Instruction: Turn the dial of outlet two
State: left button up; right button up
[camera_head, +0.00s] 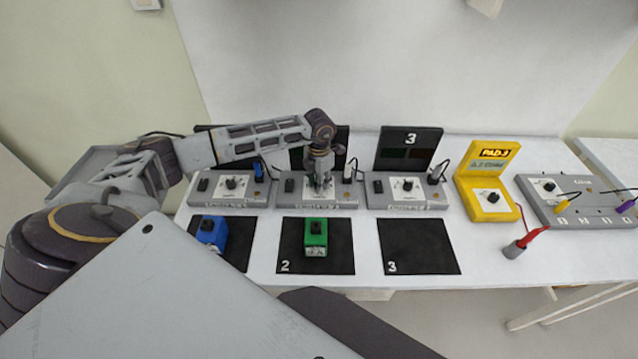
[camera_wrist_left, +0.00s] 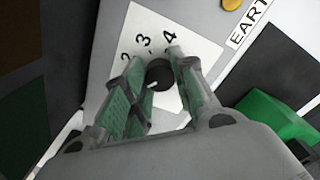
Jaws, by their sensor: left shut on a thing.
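Outlet two (camera_head: 342,203) is the middle of three grey outlet boxes in a row on the white table. My left gripper (camera_head: 321,183) comes down onto it from above and covers its dial in the head view. In the left wrist view the black dial (camera_wrist_left: 160,73) with a white pointer mark sits between the two green-padded fingers of my left gripper (camera_wrist_left: 163,88). The fingers are shut on the dial. A white scale plate (camera_wrist_left: 150,30) with the numbers 2, 3 and 4 shows beyond it. My right gripper is not in view.
Outlet boxes stand left (camera_head: 213,197) and right (camera_head: 432,200) of outlet two. In front are black mats with a blue block (camera_head: 212,232) and a green block (camera_head: 316,238); mat 3 (camera_head: 420,261) is empty. A yellow meter (camera_head: 480,205) and a grey panel (camera_head: 590,212) stand right.

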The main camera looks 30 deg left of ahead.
pick_arm(q)
jog(key=n+b, duration=0.1)
jog(key=n, duration=0.4)
dwell(0.5)
jog(key=shift+w+r, duration=0.1)
jog(key=o, duration=1.1)
jog(key=shift+c, duration=0.2)
notch_tip(320, 180, up, 12)
dwell(0.8)
